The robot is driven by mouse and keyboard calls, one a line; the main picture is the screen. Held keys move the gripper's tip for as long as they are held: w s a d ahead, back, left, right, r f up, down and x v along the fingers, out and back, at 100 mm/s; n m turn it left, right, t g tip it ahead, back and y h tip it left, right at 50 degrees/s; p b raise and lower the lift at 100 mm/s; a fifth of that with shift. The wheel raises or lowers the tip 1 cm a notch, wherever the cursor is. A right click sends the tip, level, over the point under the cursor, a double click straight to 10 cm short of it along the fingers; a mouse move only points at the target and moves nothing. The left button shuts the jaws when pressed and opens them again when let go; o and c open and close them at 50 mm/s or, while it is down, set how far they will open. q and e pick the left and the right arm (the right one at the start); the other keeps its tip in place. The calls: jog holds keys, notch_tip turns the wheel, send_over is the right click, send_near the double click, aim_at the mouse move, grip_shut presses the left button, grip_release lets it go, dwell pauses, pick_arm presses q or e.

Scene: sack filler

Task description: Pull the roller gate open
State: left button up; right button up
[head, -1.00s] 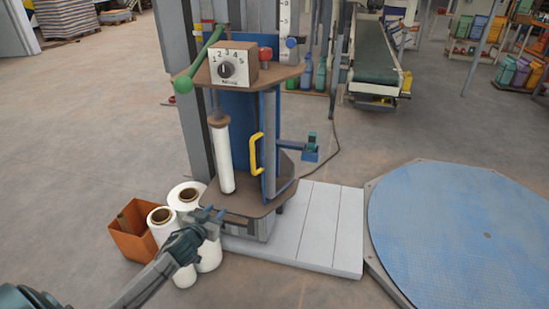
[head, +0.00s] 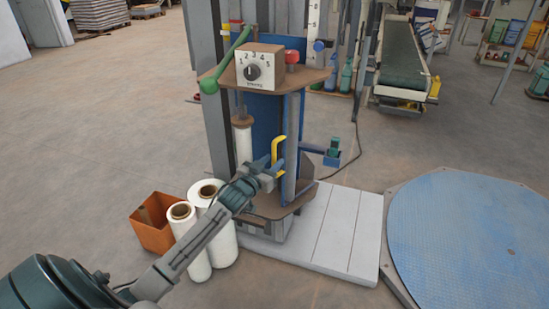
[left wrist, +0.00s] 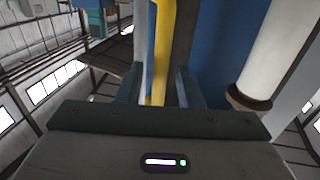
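The yellow handle (head: 278,147) stands upright beside the blue panel (head: 262,118) of the sack filler; I take this to be the gate's handle. My left gripper (head: 276,170) is at the handle's lower part. In the left wrist view the yellow handle (left wrist: 163,45) runs between the two blue-grey fingers of the left gripper (left wrist: 158,85). The fingers stand apart, with gaps beside the handle. A white upright roller (head: 244,143) is left of the handle, partly hidden by my arm; it also shows in the left wrist view (left wrist: 282,50). My right gripper is not in view.
A brown shelf with a numbered dial box (head: 258,66) and a green lever (head: 226,62) is above the handle. White film rolls (head: 187,240) and an orange bin (head: 153,235) stand at lower left. A blue round plate (head: 470,235) lies at right.

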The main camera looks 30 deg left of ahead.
pick_arm(q)
jog(key=shift+w, duration=1)
grip_shut()
jog(key=shift+d, duration=0.1)
